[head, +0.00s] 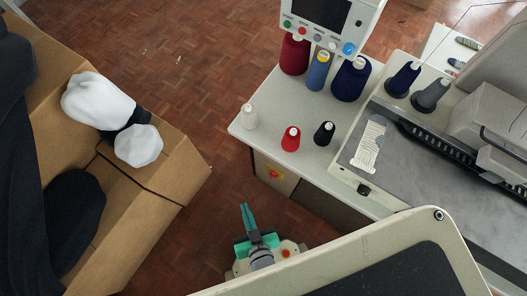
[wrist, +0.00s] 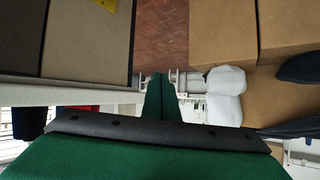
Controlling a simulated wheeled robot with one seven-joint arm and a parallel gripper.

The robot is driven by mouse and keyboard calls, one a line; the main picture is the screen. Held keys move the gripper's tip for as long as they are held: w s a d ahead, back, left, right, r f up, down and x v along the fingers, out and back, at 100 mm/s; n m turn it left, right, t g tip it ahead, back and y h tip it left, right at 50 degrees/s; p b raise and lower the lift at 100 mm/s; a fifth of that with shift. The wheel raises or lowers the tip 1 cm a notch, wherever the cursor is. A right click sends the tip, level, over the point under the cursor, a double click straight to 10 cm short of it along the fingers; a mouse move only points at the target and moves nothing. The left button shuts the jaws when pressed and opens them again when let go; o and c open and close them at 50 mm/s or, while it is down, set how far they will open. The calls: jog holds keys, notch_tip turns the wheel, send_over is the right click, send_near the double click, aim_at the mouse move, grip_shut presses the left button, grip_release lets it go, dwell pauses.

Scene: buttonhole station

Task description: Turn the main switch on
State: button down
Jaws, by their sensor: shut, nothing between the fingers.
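A red knob on a yellow plate (head: 274,173), which looks like the main switch, is on the front panel under the white table in the head view. Which way the knob is turned is too small to tell. In the wrist view only an edge of a yellow plate (wrist: 106,4) shows at the top left; no knob is visible there. My gripper (head: 246,207) has teal-green fingers, closed together and empty. It is below and left of the switch in the head view, apart from it. The shut fingers (wrist: 160,84) also show in the wrist view.
The white table (head: 262,112) carries thread cones and a sewing machine (head: 490,125). A black knob (head: 363,189) is on the machine's front edge. A cardboard box (head: 185,150) with dark and white items stands left. Brick-coloured floor lies between box and table.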

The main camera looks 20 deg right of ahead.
jog(key=w+d+f+m+g+h, duration=0.1)
jog(key=w+f+g, duration=0.15)
jog(key=f, duration=0.55)
jog(key=w+f+m+g, duration=0.1)
jog(key=w+f+g, duration=0.15)
jog(key=f, duration=0.45)
jog(key=m+g+h, duration=0.6)
jog(key=m+g, duration=0.3)
send_near(270, 173)
jog(key=w+a+r, duration=0.2)
jog(key=w+a, duration=0.1)
jog(key=a, duration=0.2)
jog(key=shift+s+d+f, duration=0.7)
jog(key=shift+d+f, duration=0.55)
jog(key=shift+d, duration=0.1)
jog(key=shift+s+d+f, duration=0.7)
jog(key=shift+d+f, duration=0.55)
jog(key=shift+d, duration=0.1)
jog(key=shift+s+d+f, duration=0.65)
jog(key=shift+d+f, duration=0.55)
jog(key=shift+d, duration=0.2)
jog(key=shift+d, duration=0.15)
